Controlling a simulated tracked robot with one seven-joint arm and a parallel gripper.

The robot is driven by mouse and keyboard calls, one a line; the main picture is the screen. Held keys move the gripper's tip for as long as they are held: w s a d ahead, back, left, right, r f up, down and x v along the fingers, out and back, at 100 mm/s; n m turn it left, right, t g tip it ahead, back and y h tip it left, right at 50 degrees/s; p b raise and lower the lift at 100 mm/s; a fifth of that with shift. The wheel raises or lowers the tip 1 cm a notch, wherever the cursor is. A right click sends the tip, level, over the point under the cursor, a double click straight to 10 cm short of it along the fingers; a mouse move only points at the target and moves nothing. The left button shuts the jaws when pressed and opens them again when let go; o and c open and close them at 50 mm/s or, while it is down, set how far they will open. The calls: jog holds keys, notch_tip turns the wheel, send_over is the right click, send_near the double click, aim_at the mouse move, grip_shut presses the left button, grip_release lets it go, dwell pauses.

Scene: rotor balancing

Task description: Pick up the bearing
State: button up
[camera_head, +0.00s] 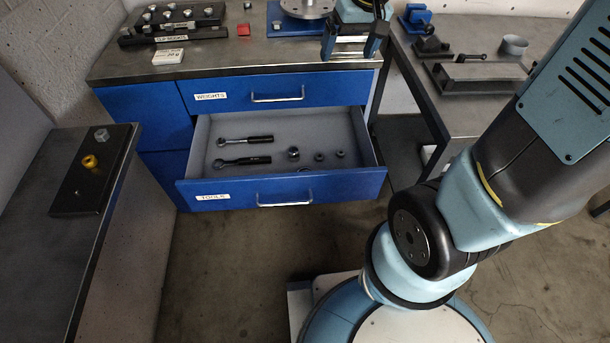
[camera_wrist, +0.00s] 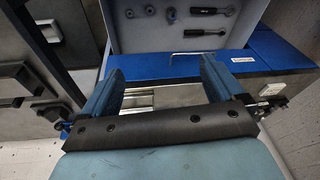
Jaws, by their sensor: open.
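I cannot tell for sure which part is the bearing. Small round metal parts lie in the open tools drawer (camera_head: 225,192); the largest, a ring-like part (camera_head: 293,153), is nearest the two black-handled ratchets. Small round parts (camera_wrist: 184,18) also show in the drawer at the top of the wrist view. A larger grey ring (camera_head: 514,45) stands on the right bench. My gripper (camera_head: 355,47) is over the cabinet top's front right edge, above and behind the drawer. In the wrist view its blue fingers (camera_wrist: 160,84) are wide apart, with no held object visible between them.
The left bench carries a black plate (camera_head: 75,200) with a brass-coloured part (camera_head: 89,162). Fixtures (camera_head: 475,75) stand on the right bench.

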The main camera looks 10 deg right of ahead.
jog(key=w+a+f+n+g, duration=0.1)
jog(key=w+a+f, duration=0.2)
jog(key=f, duration=0.4)
jog(key=w+a+f+g, duration=0.1)
jog(key=w+a+f, duration=0.15)
jog(key=f, duration=0.45)
jog(key=n+g+h, duration=0.1)
jog(key=g+h, duration=0.1)
send_over(305, 170)
notch_tip(305, 170, down, 17)
jog(key=shift+s+f, duration=0.25)
jog(key=shift+f, duration=2.15)
jog(key=shift+s+f, duration=0.2)
jog(key=shift+f, duration=2.2)
jog(key=shift+s+f, duration=0.25)
jog(key=shift+f, duration=2.15)
jog(key=c, duration=1.3)
jog(key=shift+o, duration=0.2)
jog(key=shift+r, duration=0.1)
